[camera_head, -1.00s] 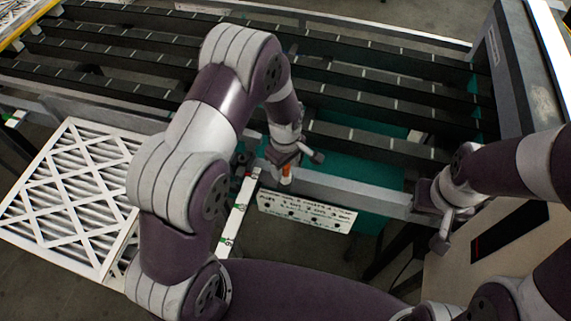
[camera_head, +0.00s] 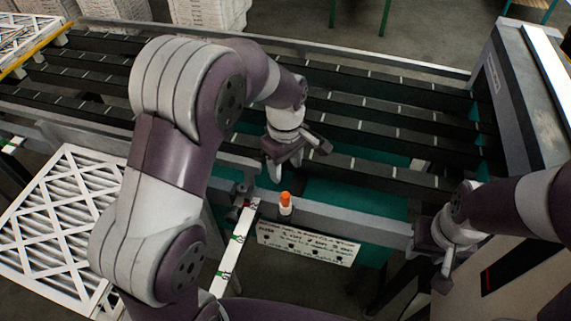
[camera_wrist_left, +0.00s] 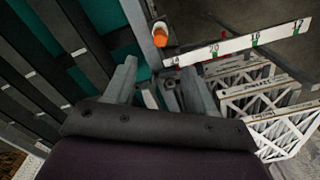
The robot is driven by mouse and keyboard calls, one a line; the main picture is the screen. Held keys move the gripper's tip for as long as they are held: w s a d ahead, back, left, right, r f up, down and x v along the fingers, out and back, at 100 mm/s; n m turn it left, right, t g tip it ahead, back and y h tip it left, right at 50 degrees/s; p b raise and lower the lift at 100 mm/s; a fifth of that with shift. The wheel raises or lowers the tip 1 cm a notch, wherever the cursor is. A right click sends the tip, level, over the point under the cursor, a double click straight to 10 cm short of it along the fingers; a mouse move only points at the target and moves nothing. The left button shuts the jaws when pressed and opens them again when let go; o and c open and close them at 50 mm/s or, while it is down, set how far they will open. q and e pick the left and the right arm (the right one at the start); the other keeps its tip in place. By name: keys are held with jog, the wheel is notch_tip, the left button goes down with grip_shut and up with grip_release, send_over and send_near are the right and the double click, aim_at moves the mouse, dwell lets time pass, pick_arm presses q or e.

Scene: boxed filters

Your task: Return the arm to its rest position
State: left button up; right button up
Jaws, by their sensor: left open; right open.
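My left arm comes in from the left in the head view and bends over the rail. Its gripper (camera_head: 282,165) is open and empty, above the conveyor's near edge, up and left of an orange-capped button (camera_head: 286,200). In the left wrist view the two fingers (camera_wrist_left: 160,85) are spread, with the orange button (camera_wrist_left: 159,36) beyond them and nothing held. My right gripper (camera_head: 436,258) is at the right of the head view, near the end of the rail and beside the pale cabinet. No object shows in it.
The slatted conveyor (camera_head: 380,105) spans the back. A white sign (camera_head: 308,245) hangs below the rail, and a marked ruler strip (camera_head: 232,245) juts toward me. Stacked white-framed filters (camera_head: 62,225) lie at left; they also show in the left wrist view (camera_wrist_left: 262,100). A grey machine frame (camera_head: 515,100) stands at right.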

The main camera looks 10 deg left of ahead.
dwell(0.3)
pick_arm(q)
jog(key=s+a+f+m+b, duration=0.1)
jog(key=s+a+m, duration=0.2)
jog(key=s+m, duration=0.3)
jog(key=s+a+f+m+t+b, duration=0.1)
jog(key=s+a+f+m+b, duration=0.1)
jog(key=s+m, duration=0.3)
jog(key=s, duration=0.2)
jog(key=shift+s+a+m, duration=0.35)
jog(key=shift+a+m, duration=0.05)
jog(key=shift+s, duration=0.2)
jog(key=shift+w, duration=0.15)
